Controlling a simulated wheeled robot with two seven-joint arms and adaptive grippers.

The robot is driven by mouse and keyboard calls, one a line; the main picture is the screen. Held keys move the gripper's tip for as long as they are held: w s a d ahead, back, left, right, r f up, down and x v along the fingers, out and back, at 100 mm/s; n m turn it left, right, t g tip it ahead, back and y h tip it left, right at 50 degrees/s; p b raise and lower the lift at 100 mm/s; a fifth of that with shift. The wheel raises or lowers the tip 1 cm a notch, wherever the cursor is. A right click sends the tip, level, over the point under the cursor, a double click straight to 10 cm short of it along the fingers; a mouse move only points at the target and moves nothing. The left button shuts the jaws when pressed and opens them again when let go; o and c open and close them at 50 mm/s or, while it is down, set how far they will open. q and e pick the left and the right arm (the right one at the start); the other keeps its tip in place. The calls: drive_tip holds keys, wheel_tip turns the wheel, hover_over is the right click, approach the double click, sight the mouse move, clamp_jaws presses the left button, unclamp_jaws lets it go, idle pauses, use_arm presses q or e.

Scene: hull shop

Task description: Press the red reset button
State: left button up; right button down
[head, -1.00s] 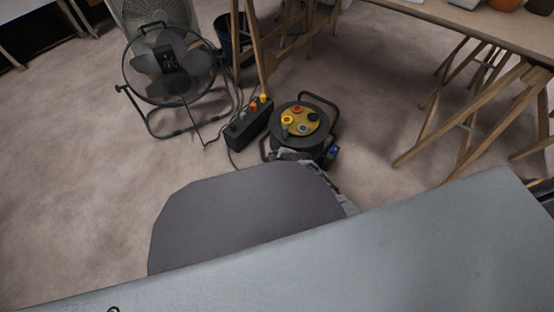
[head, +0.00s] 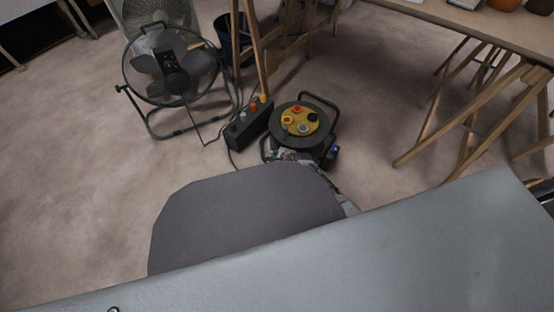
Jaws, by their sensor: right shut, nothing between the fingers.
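A black cable reel (head: 276,133) stands on the floor at the middle of the head view. Its brass-coloured round face (head: 295,126) carries several round caps. One is red-orange (head: 297,110), near the far edge of the face, and I take it for the reset button; others are yellow, grey and black. My right gripper (head: 287,155) is at the near side of the reel, below the face in the picture, mostly hidden behind my own grey arm link. The little that shows of it is shut and empty, apart from the red-orange cap. My left gripper is out of view.
A black socket box (head: 246,126) with orange and yellow plugs lies just left of the reel, with cables running to it. A floor fan (head: 172,66) stands further left. A dark bin (head: 228,48) and wooden trestles (head: 465,120) are behind and right. Open floor lies left.

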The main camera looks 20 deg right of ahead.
drive_tip(key=shift+f, duration=0.9)
idle(1.4)
drive_tip(key=shift+r, duration=0.15)
drive_tip(key=shift+r+p, duration=0.75)
drive_tip(key=shift+p, duration=0.25)
drive_tip(key=shift+r+p, duration=2.55)
drive_tip(key=shift+p, duration=0.15)
drive_tip(key=shift+s, duration=0.1)
